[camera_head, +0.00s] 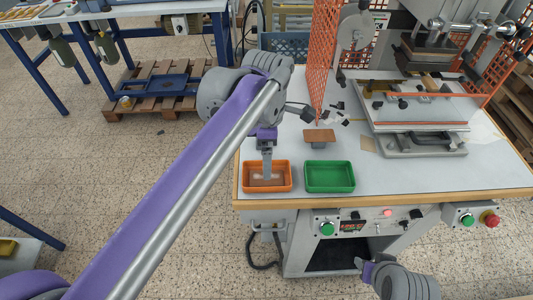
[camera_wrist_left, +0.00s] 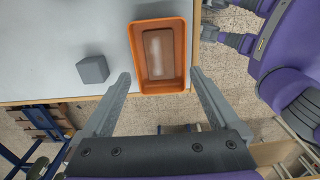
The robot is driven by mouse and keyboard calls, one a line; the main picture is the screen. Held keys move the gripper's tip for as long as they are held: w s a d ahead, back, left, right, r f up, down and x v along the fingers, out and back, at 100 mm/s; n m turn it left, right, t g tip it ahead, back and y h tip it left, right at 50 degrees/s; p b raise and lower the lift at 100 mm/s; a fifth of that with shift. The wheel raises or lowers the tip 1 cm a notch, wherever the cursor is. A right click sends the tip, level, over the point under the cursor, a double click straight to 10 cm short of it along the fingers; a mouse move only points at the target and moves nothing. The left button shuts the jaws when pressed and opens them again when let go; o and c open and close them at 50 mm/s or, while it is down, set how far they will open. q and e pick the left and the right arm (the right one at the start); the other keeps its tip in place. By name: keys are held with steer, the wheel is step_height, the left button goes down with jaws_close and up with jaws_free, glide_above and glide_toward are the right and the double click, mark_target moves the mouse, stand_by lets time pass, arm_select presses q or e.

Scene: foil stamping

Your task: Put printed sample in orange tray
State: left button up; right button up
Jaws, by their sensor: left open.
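The orange tray (camera_head: 246,189) stands at the table's front left; it also shows in the left wrist view (camera_wrist_left: 185,45). A brown rectangular sample with a pale mark (camera_wrist_left: 158,52) lies flat inside the orange tray, between its walls. My left gripper (camera_head: 267,178) is above the tray. In the left wrist view its two fingers (camera_wrist_left: 160,78) are spread wide, with nothing between them, one on each side of the tray's near end. My right gripper (camera_head: 364,269) is low in front of the table, away from the trays; its jaws are too small to read.
A green tray (camera_head: 330,178) stands right of the orange one. Behind it a brown plate (camera_head: 319,135) rests on a small stand. The stamping press (camera_head: 420,105) and orange mesh guard (camera_head: 322,60) stand behind. A grey block (camera_wrist_left: 93,70) lies beside the orange tray.

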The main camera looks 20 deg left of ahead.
arm_select(q)
steer(key=shift+r, duration=0.1)
step_height(320, 180, up, 11)
steer(key=p, duration=0.1)
steer(key=shift+f, duration=0.2)
stand_by(0.4)
